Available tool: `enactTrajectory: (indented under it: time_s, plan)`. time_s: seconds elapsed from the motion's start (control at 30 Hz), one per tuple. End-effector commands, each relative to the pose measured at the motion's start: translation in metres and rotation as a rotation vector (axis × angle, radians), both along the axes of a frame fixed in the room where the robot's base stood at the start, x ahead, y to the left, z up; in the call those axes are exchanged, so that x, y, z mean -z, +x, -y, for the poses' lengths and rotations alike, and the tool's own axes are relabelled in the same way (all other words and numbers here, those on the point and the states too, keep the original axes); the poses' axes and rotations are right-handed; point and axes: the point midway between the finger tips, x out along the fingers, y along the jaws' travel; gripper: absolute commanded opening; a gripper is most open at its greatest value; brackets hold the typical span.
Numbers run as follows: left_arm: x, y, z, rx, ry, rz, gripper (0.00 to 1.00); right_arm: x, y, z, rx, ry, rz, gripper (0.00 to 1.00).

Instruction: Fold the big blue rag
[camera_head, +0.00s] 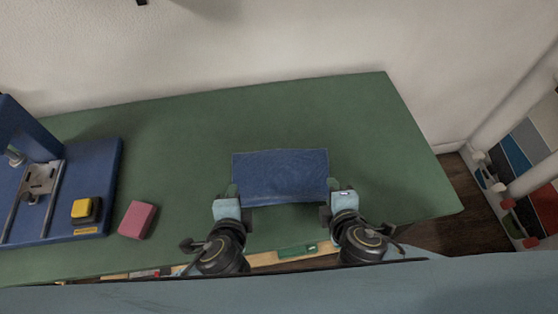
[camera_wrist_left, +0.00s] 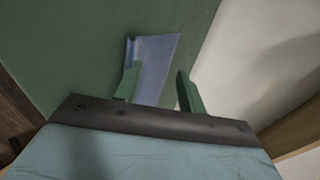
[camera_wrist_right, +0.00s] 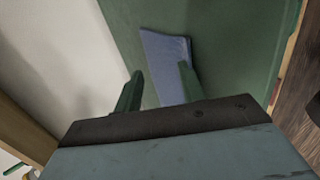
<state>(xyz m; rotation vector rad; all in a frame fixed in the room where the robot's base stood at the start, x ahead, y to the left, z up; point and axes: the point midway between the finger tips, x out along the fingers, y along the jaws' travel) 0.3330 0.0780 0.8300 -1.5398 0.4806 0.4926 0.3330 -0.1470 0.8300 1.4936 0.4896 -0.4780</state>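The big blue rag (camera_head: 280,175) lies spread out as a rough rectangle on the green table, with a dark shadow under its near edge. My left gripper (camera_head: 232,190) is at its near left corner. In the left wrist view its fingers (camera_wrist_left: 158,88) are apart, with part of the rag (camera_wrist_left: 152,62) between them. My right gripper (camera_head: 328,190) is at the near right corner. In the right wrist view its fingers (camera_wrist_right: 162,88) are also apart, with part of the rag (camera_wrist_right: 165,60) between them. I cannot tell whether any finger touches the cloth.
A pink block (camera_head: 137,220) lies on the green table (camera_head: 350,110) left of my left gripper. A blue-based fixture (camera_head: 100,165) with a yellow-and-black button (camera_head: 84,209) stands at the far left. The table is clear behind and right of the rag. A white wall rises behind.

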Motion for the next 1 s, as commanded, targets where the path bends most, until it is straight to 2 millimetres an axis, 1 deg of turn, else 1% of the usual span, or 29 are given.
enactTrajectory:
  time_s: [0.03,0.3,0.43,0.57,1.0]
  plan:
    - [-0.006,-0.007,0.000,0.002,-0.001,-0.002,0.40,-0.006,-0.007,0.000,0.000,0.003,-0.003,0.40]
    - [-0.040,-0.034,0.000,0.000,-0.001,-0.002,0.40,-0.040,-0.033,0.000,0.000,0.001,-0.002,0.40]
    - [-0.051,-0.043,0.000,0.000,0.000,-0.003,0.40,-0.051,-0.043,0.000,0.000,0.001,-0.002,0.40]
    - [-0.055,-0.046,0.000,0.001,0.001,-0.002,0.40,-0.055,-0.046,0.000,0.000,0.000,-0.001,0.40]
    - [-0.055,-0.045,0.000,0.001,0.001,-0.002,0.40,-0.055,-0.045,0.000,0.000,0.000,-0.001,0.40]
